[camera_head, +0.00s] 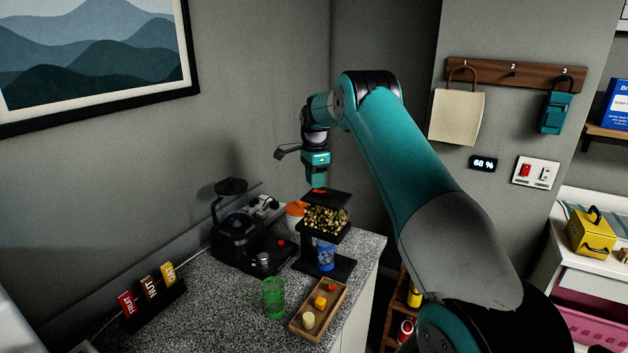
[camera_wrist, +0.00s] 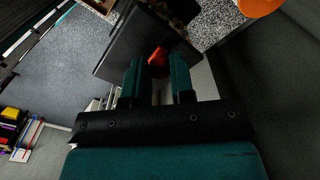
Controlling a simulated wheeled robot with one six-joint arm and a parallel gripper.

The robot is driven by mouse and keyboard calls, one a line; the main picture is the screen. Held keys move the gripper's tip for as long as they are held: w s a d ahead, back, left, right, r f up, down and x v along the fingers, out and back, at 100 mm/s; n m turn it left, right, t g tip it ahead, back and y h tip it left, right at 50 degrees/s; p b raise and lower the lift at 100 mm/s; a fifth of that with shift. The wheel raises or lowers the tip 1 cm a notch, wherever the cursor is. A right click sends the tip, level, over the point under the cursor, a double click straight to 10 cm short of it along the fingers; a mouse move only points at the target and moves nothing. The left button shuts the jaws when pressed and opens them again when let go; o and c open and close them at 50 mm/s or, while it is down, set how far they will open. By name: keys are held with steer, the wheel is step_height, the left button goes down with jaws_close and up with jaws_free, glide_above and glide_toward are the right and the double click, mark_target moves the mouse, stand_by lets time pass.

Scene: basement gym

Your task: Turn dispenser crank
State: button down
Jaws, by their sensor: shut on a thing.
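The dispenser is a black stand (camera_head: 343,267) on the counter in the head view, with a clear hopper of mixed nuts or cereal (camera_head: 326,220) under a dark top plate. A blue cup (camera_head: 326,256) stands on its base below the hopper. My gripper (camera_head: 318,187) points down at the top of the dispenser. In the wrist view my gripper (camera_wrist: 158,72) has its two teal fingers around an orange-red piece, which looks like the crank (camera_wrist: 158,55). The gripper is shut on it. Most of the crank is hidden by the fingers and the plate.
A green cup (camera_head: 273,297) and a wooden tray (camera_head: 303,331) with small items stand in front. A black machine (camera_head: 236,236) is at the left, with an orange-topped container (camera_head: 296,209) behind. Label blocks (camera_head: 150,290) stand at the left. The counter's front left is clear.

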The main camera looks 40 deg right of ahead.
steer(key=shift+w+d+r+m, duration=0.1)
steer(key=shift+d+m, duration=0.05)
steer(key=shift+m, duration=0.35)
steer(key=c, duration=1)
jaws_free()
steer(key=shift+r+b, duration=0.35)
steer(key=shift+r, duration=0.2)
step_height(320, 180, up, 16)
steer(key=shift+r, duration=0.15)
